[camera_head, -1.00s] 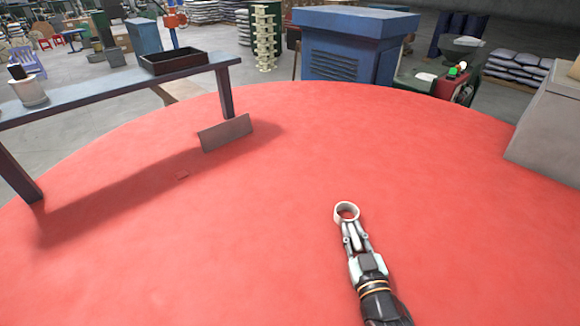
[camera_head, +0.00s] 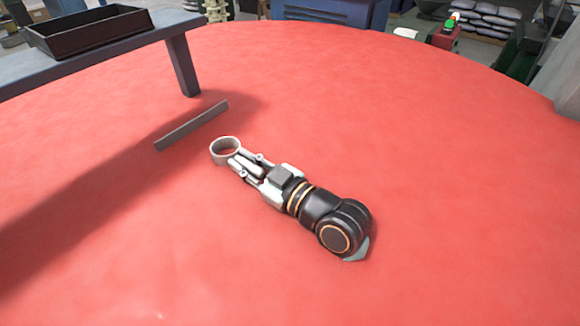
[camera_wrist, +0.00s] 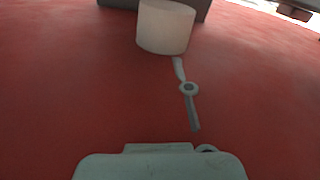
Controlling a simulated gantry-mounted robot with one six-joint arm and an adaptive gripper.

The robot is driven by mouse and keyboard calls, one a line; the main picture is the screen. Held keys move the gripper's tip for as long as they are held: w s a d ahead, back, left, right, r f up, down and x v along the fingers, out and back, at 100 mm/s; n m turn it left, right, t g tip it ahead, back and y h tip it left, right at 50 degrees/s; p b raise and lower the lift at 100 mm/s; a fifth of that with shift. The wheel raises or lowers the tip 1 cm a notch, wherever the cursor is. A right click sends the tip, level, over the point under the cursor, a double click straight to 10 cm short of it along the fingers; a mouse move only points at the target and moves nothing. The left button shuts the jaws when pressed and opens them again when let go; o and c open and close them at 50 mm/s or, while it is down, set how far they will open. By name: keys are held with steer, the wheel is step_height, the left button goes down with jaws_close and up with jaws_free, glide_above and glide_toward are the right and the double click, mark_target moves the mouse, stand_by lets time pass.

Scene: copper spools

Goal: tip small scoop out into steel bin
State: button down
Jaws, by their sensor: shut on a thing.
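The small scoop looks like a short pale round cup (camera_head: 224,151) with its rim facing up. My gripper (camera_head: 240,165) is shut on it, and it sits at the fingertips above the red floor. The scoop cup also shows from the side, roughly upright, in the wrist view (camera_wrist: 165,28). Its contents cannot be made out. No thing is clearly a steel bin. A black open tray (camera_head: 125,33) stands on the bench at the upper left. A narrow grey panel (camera_head: 192,126) is just beyond and left of the scoop, apart from it in the head view.
The dark blue bench (camera_head: 60,68) with its leg (camera_head: 182,66) is at the left. A grey block (camera_head: 562,88) stands at the right edge. A blue cabinet (camera_head: 330,12) is at the back. The red floor (camera_head: 450,170) is clear at middle and right.

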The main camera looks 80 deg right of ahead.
steer(key=shift+w+r, duration=0.2)
steer(key=shift+w, duration=0.35)
steer(key=shift+s+a+f+b, duration=0.1)
steer(key=shift+f+b, duration=0.2)
steer(key=shift+f, duration=0.1)
step_height(320, 180, down, 11)
steer(key=s+d+m+p, duration=0.1)
steer(key=m+p, duration=0.6)
steer(key=m, duration=1.3)
steer(key=shift+d+r+y, duration=0.2)
steer(key=shift+d+y, duration=0.1)
steer(key=shift+d, duration=0.3)
steer(key=shift+s+p, duration=0.1)
steer(key=shift+p, duration=0.2)
